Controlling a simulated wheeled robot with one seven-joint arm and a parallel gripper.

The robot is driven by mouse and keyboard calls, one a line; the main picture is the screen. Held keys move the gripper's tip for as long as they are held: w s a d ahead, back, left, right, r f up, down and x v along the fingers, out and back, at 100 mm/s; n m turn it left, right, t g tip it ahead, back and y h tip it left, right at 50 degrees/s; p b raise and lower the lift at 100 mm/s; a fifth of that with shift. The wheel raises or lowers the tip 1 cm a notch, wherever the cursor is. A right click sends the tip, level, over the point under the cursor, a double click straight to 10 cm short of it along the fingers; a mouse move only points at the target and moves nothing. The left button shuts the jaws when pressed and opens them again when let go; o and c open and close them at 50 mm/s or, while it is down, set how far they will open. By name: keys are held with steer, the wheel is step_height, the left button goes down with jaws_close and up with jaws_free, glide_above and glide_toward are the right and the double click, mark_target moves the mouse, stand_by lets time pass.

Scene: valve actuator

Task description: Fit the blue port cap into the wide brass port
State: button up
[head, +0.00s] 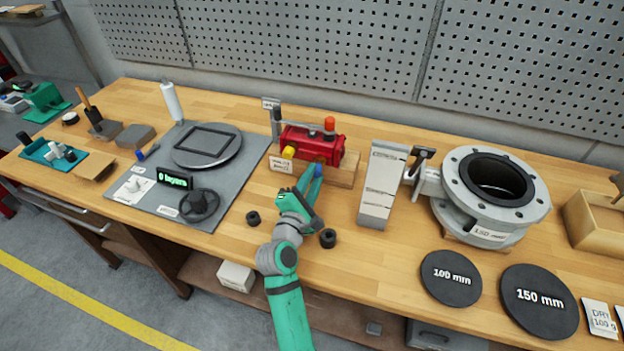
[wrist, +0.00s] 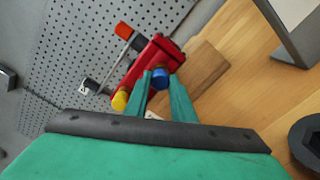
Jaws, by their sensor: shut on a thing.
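The red valve actuator (head: 322,147) sits on a wooden block on the bench, with a yellow part (head: 289,152) at its front left and an orange-red knob (head: 330,124) on top. My gripper (head: 313,174) reaches to its front and is shut on the blue port cap (head: 318,170). In the wrist view the blue cap (wrist: 160,78) sits between my fingertips (wrist: 163,85), in front of the red body (wrist: 150,62). The brass port is not visible; the cap and fingers cover that part of the face. I cannot tell whether the cap touches it or is inside.
Black round pieces (head: 254,218) and (head: 328,238) lie on the bench either side of my arm. A grey labelled block (head: 382,185) and a large flanged valve (head: 480,220) stand to the right. A grey plate with a turntable (head: 207,146) is to the left.

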steer(key=shift+w, duration=0.2)
steer(key=shift+w+d, duration=0.15)
steer(key=shift+w, duration=0.2)
steer(key=shift+w, duration=0.15)
steer(key=o, duration=1.1)
steer(key=shift+w, duration=0.1)
steer(key=shift+c, duration=0.2)
steer(key=shift+d, duration=0.15)
steer(key=v, duration=1)
steer(key=shift+s, duration=0.4)
